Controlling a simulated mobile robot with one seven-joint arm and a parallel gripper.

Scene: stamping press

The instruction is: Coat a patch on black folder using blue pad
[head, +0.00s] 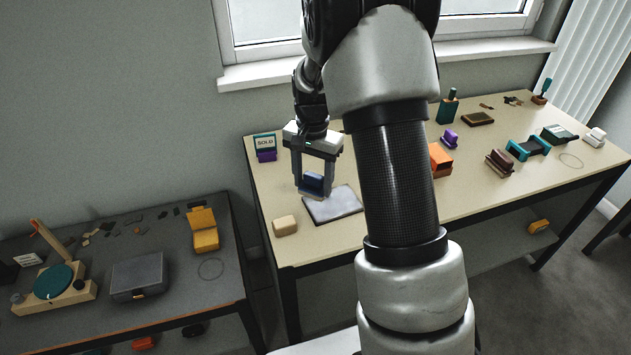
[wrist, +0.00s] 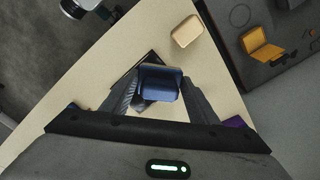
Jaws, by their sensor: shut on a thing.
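My gripper (head: 312,189) is shut on the blue pad (head: 313,180), a block with a blue top, held between the two fingers. The pad also shows in the wrist view (wrist: 160,82), between the fingertips. A flat folder (head: 334,206) with a pale grey-white face and dark edges lies on the beige table, just right of and below the pad in the head view. In the wrist view the pad and fingers cover much of the folder (wrist: 152,57), leaving its dark edge and part of its pale face showing. I cannot tell whether the pad touches the folder.
A cream block (head: 285,225) lies left of the folder. An orange box (head: 440,160) and several stamps stand right of my arm. A dark table (head: 200,300) with a grey case (head: 138,274) stands at left.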

